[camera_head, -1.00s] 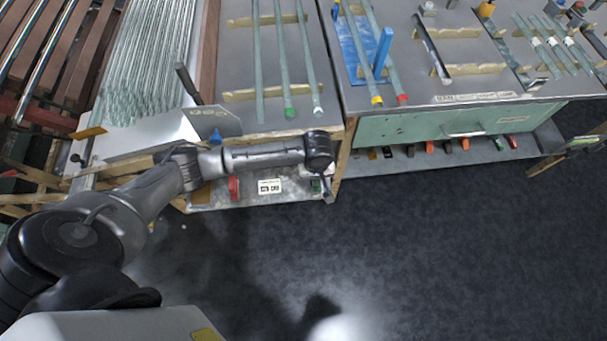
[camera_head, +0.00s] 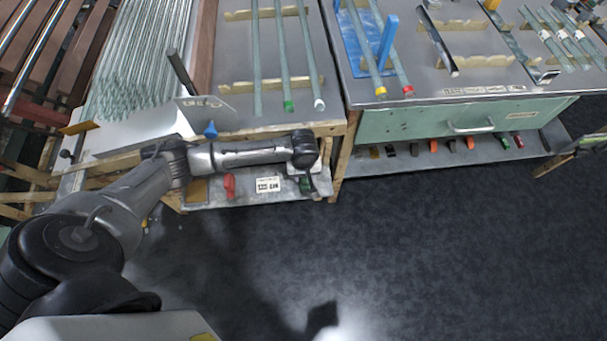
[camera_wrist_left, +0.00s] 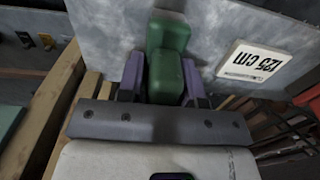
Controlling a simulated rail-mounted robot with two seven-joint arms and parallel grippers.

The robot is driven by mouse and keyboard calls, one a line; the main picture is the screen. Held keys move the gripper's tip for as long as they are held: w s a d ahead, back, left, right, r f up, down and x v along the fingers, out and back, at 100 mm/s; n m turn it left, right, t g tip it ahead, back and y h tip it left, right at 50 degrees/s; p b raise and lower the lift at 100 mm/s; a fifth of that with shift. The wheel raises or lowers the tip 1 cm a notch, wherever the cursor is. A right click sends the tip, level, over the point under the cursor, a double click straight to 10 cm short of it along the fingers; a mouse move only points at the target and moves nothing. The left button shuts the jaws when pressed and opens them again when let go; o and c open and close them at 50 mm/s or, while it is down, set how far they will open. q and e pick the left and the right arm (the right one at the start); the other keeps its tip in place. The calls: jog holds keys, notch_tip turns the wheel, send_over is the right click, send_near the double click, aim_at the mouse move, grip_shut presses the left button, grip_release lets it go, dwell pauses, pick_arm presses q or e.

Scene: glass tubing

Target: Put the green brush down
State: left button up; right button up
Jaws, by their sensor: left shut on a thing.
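The green brush (camera_wrist_left: 165,78) shows in the left wrist view as a rounded green block between the two purple fingers of my left gripper (camera_wrist_left: 163,82). The gripper is shut on it. Another green part (camera_wrist_left: 168,36) shows just beyond, against a grey surface. In the head view, my left gripper (camera_head: 311,181) hangs at the right end of the low shelf (camera_head: 218,199) under the left bench, with a bit of green beside it. Whether the brush touches the shelf I cannot tell.
A red item (camera_head: 229,186) and a white label (camera_head: 268,185) are on the low shelf, left of my gripper. A wooden leg (camera_head: 343,160) stands close on the right. Glass tubes (camera_head: 283,60) lie on the bench above. The dark floor in front is clear.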

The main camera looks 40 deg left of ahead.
pick_arm(q)
jog(key=shift+w, duration=0.1)
jog(key=o, duration=1)
